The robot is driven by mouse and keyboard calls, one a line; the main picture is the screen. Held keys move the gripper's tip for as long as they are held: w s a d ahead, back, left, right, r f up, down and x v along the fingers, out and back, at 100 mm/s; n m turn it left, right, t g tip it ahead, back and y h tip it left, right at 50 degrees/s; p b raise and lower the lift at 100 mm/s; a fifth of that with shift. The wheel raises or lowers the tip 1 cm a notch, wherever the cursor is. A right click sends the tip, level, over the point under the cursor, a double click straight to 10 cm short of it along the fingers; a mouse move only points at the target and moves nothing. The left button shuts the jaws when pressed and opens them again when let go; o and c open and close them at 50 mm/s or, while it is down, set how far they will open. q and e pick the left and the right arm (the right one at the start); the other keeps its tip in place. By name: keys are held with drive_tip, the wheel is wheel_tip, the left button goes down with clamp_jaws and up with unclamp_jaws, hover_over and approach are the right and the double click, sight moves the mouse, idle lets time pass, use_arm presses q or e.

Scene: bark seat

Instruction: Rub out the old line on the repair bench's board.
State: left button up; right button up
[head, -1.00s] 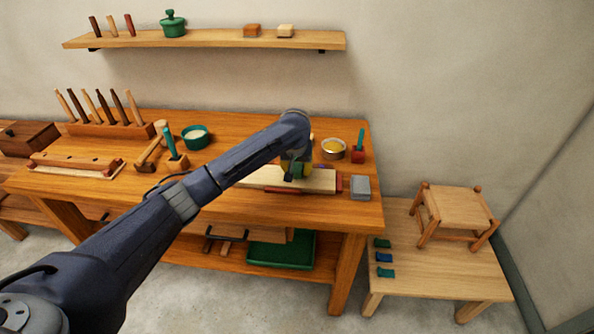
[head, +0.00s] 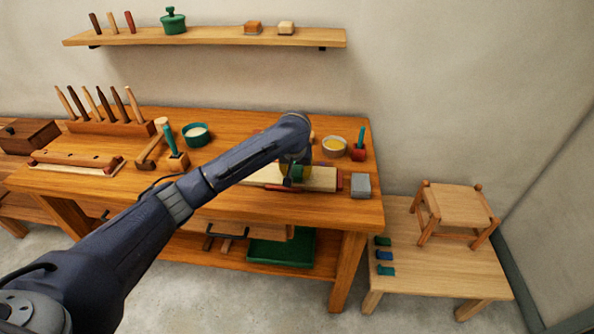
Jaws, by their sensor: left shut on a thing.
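The board (head: 322,178) is a pale wooden slab lying flat on the repair bench (head: 225,207), with a dark red strip along its front edge. The old line cannot be made out; the arm and gripper cover part of the board. A grey block (head: 361,186) lies just right of the board. My right gripper is not in view.
Behind the board stand a bowl with yellow contents (head: 334,147) and a red block with a green handle (head: 359,146). A green bowl (head: 196,135), a mallet (head: 151,153) and a tool rack (head: 110,128) are on the left. A small stool (head: 456,207) stands at right.

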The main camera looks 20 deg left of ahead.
use_arm(q)
drive_tip(key=shift+r, duration=0.1)
drive_tip(key=shift+r, duration=2.9)
drive_tip(key=shift+r, duration=0.1)
